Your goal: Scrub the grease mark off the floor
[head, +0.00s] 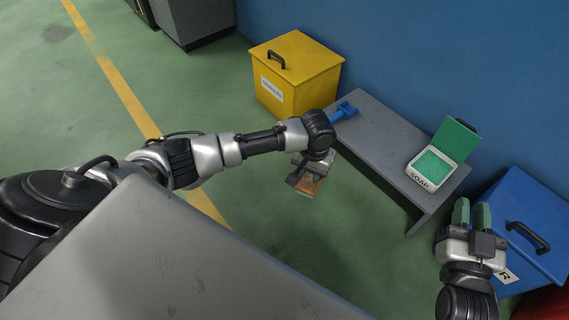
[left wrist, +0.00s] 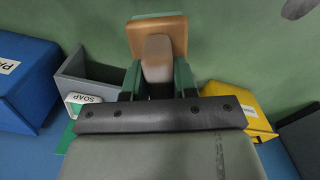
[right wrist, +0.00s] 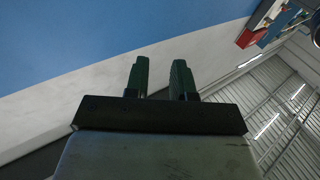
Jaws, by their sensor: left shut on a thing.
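My left gripper (head: 303,178) is shut on the grip of a brown scrubbing block (head: 308,187), low over the green floor beside the grey bench. In the left wrist view the block (left wrist: 175,27) sits between the green fingers (left wrist: 158,85), with a green edge at its far side. I cannot tell whether it touches the floor. A dark smudge (head: 57,34) lies on the floor at the upper left; I cannot tell whether it is the grease mark. No clear mark shows around the block. My right gripper (head: 472,215) is open and empty in front of the blue box.
A white soap box (head: 424,182) with its green lid open stands on the grey bench (head: 385,140). A blue object (head: 343,112) lies at the bench's far end. A yellow box (head: 292,75) and a blue box (head: 520,225) flank the bench. Floor left of the yellow line (head: 118,80) is open.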

